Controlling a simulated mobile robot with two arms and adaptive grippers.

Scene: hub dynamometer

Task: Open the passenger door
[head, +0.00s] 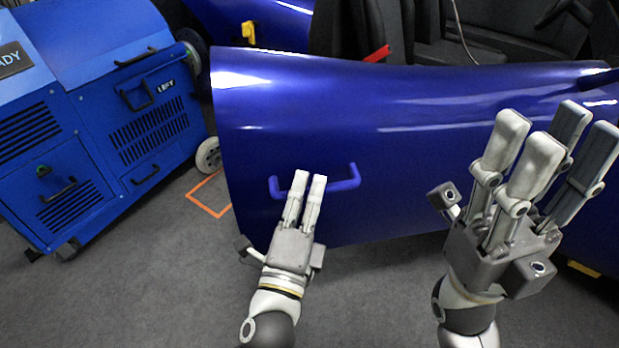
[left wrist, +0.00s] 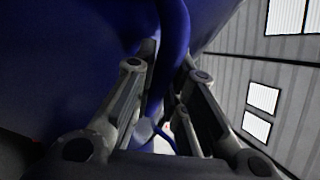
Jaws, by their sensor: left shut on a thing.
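The blue passenger door (head: 400,120) spans the middle of the head view, with the dark seats of the car behind it. Its blue bar handle (head: 345,184) sits low on the outer panel. My left gripper (head: 310,180) is shut on the handle near its middle. In the left wrist view the handle (left wrist: 172,60) runs between the fingers of my left gripper (left wrist: 160,100). My right gripper (head: 545,135) is open and empty, raised in front of the door's right part and apart from the handle. Whether the door is ajar is unclear.
A blue wheeled machine (head: 100,120) with black handles and vents stands at the left, its wheel (head: 208,155) close to the door's left edge. An orange mark (head: 208,205) lies on the grey floor. The floor (head: 130,290) in front is clear.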

